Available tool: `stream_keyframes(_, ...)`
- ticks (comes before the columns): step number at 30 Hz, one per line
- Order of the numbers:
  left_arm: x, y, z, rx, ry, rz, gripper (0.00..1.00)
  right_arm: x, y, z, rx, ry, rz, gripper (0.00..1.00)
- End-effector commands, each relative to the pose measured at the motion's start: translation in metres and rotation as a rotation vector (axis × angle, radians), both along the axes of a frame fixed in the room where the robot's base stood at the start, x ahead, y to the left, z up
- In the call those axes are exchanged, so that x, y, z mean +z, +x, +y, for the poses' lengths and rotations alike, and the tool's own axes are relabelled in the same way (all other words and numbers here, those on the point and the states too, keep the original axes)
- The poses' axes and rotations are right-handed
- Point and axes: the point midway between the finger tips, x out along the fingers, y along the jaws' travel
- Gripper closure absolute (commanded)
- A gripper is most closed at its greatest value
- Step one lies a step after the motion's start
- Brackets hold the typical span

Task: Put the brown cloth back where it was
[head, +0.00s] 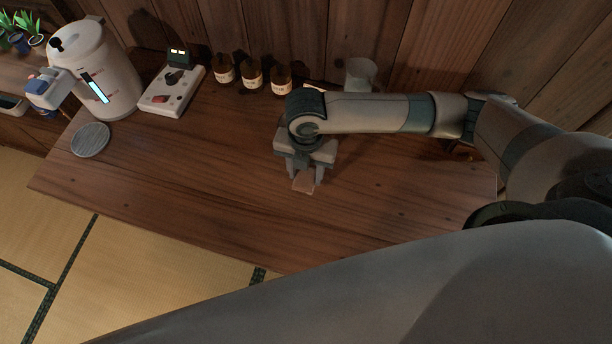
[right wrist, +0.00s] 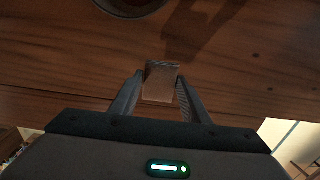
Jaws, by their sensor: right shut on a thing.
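The brown cloth (head: 304,183) is a small folded piece between the fingers of my right gripper (head: 304,178), at the middle of the wooden table (head: 200,165). In the right wrist view the cloth (right wrist: 160,82) sits between the two fingertips (right wrist: 160,92), which are shut on it. Whether the cloth touches the table is hard to tell. My right arm comes in from the right and hides part of the table behind it. My left gripper is not in view.
A round grey disc (head: 90,140) lies at the left. The front of the table is clear.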

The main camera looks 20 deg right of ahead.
Motion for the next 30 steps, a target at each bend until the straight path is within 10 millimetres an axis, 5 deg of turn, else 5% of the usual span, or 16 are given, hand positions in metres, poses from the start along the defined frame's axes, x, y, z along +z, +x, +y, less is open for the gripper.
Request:
stream_keyframes(11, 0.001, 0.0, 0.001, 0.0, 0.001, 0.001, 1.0, -0.002, 0.001, -0.001, -0.001, -0.001, 0.001, 0.79)
stream_keyframes(22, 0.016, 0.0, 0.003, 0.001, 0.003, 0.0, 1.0, -0.037, 0.001, -0.001, -0.001, -0.001, 0.002, 0.79)
stream_keyframes(30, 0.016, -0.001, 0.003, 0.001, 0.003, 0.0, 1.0, -0.041, 0.001, -0.001, 0.0, -0.001, 0.001, 0.79)
